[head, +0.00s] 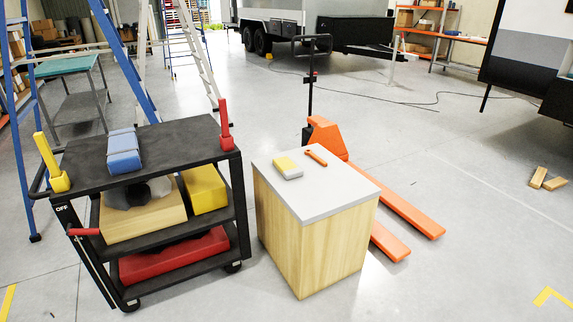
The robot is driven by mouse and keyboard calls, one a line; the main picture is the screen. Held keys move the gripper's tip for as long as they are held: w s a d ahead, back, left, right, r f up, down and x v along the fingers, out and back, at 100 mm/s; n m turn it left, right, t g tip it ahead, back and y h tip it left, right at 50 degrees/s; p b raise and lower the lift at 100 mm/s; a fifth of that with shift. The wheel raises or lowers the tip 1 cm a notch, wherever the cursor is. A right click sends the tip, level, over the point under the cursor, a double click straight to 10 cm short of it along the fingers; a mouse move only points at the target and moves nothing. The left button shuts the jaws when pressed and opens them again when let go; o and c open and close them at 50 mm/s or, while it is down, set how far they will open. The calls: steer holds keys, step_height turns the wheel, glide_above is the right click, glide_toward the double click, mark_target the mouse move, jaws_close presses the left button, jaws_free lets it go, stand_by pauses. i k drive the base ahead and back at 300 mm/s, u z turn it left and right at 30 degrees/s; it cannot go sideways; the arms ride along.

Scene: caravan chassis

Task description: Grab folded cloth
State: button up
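A blue folded cloth (123,152) lies on the black top shelf of a cart (185,150) at the left. It looks like a thick, flat bundle with a lighter top, set near the middle of the shelf with clear surface on both sides. Nothing covers it from this view. My gripper is not in view.
A red post (226,125) and a yellow post (53,165) stand at the cart top's ends. Right of the cart, a wooden cabinet (310,240) carries a yellow-grey block (288,168) and an orange tool (316,158). An orange pallet truck (400,212) stands behind it. Floor at right is mostly clear.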

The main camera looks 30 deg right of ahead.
mark_target(288, 167)
steer(key=z, duration=0.1)
steer(key=i, duration=1.3)
steer(key=u, duration=0.25)
